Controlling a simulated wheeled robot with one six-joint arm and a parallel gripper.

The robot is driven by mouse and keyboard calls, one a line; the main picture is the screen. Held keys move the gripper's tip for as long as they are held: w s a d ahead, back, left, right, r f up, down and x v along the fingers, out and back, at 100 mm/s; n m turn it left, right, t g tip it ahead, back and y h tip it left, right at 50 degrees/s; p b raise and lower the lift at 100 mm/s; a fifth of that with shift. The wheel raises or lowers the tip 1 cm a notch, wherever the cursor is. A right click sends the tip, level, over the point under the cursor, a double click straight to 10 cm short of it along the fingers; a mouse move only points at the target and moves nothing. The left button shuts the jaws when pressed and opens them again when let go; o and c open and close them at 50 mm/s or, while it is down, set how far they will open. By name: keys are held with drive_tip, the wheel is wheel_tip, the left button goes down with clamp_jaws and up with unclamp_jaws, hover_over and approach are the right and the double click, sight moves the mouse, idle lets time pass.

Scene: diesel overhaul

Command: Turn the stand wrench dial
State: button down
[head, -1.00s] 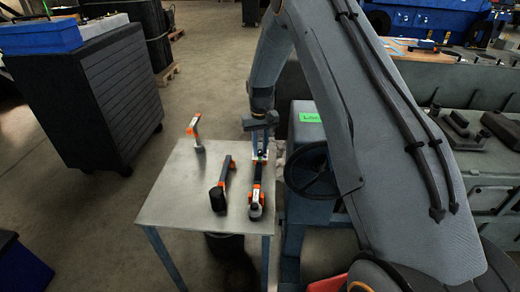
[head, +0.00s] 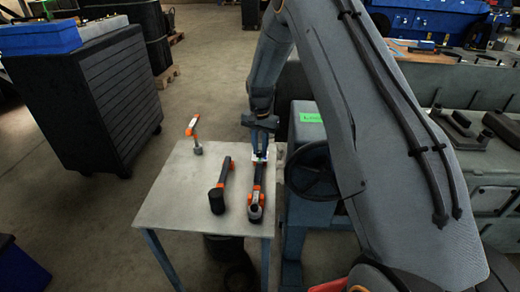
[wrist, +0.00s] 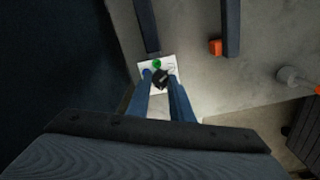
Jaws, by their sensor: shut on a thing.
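The stand wrench (head: 257,190) lies at the right side of the small metal table, a dark bar with orange parts. At its far end is a white plate (head: 254,158), which also shows in the wrist view (wrist: 143,69) with a green spot on it. The dial (wrist: 160,81) is a small dark round knob on that plate. My gripper (head: 262,151) points down over this end. In the wrist view its two blue fingers (wrist: 161,83) are shut on the dial, one on each side. The fingers hide part of the dial's sides.
A second dark wrench (head: 222,185) lies left of the stand wrench. An orange tool with a grey end (head: 195,135) stands near the table's back left. A dark handwheel (head: 312,172) is close on the right. The table's (head: 172,205) front left is clear.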

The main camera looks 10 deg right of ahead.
sight(260, 152)
idle(0.5)
drive_tip(key=c, duration=1.6)
unclamp_jaws()
drive_tip(key=shift+o, duration=0.2)
drive_tip(key=shift+r+b, duration=0.65)
drive_tip(key=shift+r, duration=3.3)
